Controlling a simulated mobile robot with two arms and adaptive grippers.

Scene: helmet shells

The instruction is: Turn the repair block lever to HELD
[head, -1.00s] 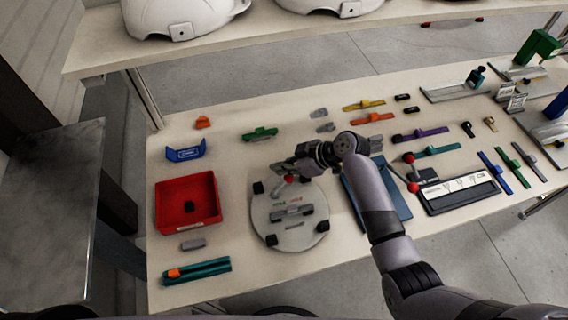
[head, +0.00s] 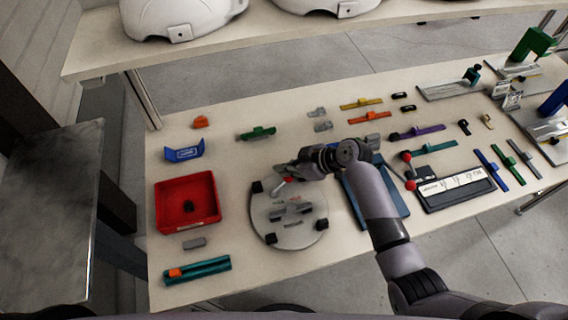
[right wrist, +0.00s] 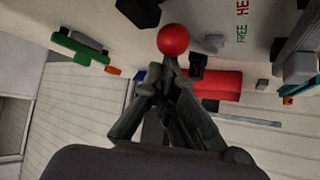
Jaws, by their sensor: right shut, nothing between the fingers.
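The repair block is a round grey disc (head: 262,228) with dark corner pads and a grey clamp in its middle, on the bench in the head view. The lever's red ball knob (right wrist: 172,39) shows large in the right wrist view; in the head view it is small and partly hidden by my gripper. Printed lettering FREE (right wrist: 241,34) and the cut-off start of HELD lie right of the knob. My right gripper (right wrist: 170,64) is shut and empty, its fingertips close to the knob; whether they touch it I cannot tell. My left gripper is not in view.
A red bin (head: 187,226) stands left of the disc. A blue plate (head: 394,206) lies to its right, partly under my right arm. Two other red-knobbed levers stand beside a labelled panel (head: 458,199). Bare bench shows between the disc and the bin.

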